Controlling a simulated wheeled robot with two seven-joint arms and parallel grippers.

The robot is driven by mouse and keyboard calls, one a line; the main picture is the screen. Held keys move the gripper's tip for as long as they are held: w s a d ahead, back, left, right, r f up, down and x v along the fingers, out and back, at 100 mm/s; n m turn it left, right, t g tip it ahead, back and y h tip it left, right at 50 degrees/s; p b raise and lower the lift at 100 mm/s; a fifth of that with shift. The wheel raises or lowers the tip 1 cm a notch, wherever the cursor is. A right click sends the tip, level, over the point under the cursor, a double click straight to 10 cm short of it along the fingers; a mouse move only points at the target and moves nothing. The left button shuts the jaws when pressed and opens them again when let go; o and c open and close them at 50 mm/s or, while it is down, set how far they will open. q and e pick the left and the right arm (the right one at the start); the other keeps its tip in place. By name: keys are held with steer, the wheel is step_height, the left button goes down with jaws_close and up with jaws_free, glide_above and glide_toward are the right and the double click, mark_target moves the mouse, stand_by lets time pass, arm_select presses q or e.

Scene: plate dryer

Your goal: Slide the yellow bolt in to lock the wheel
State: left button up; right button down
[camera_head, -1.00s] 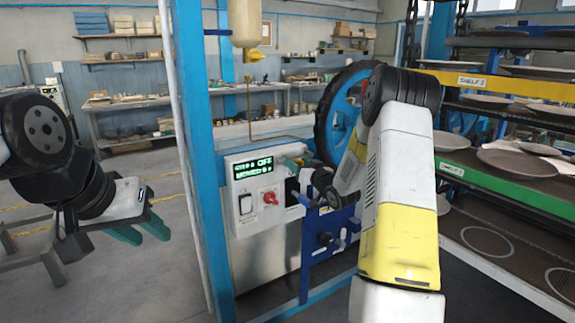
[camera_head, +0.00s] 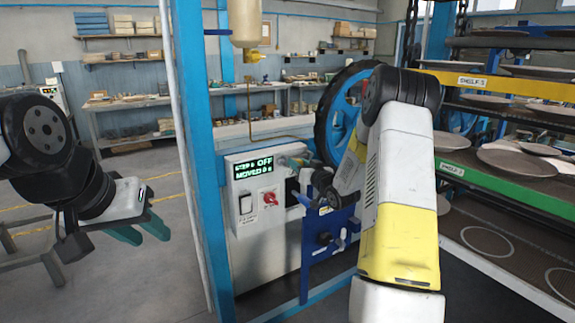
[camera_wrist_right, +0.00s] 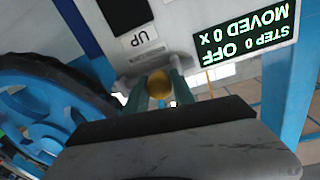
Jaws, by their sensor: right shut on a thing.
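The blue wheel (camera_head: 323,122) with a dark rim stands behind my right forearm in the head view; part of it also shows at the left of the right wrist view (camera_wrist_right: 28,101). In the right wrist view, a round yellow knob (camera_wrist_right: 158,82), seemingly the bolt's end, sits between the teal fingers of my right gripper (camera_wrist_right: 158,92), which is shut on it. The bolt's shaft and its far end are hidden. My left gripper (camera_head: 140,231) is open and empty, off to the left, far from the wheel.
A grey control box (camera_head: 252,232) with a green display reading OFF stands behind a blue post (camera_head: 203,150). A blue bracket (camera_head: 318,254) is below my right wrist. Racks with plates (camera_head: 515,161) are on the right.

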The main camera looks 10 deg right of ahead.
steer(key=shift+d, duration=0.15)
stand_by(0.6)
steer(key=shift+w+d, duration=0.25)
steer(key=shift+d, duration=0.45)
steer(key=shift+w+d, duration=0.2)
steer(key=shift+d, duration=0.45)
steer(key=shift+w+d, duration=0.25)
steer(key=shift+d, duration=0.45)
steer(key=c, duration=1.1)
jaws_free()
steer(key=shift+d, duration=0.1)
glide_toward(304, 158)
steer(key=shift+v, duration=0.85)
steer(key=shift+r, duration=0.15)
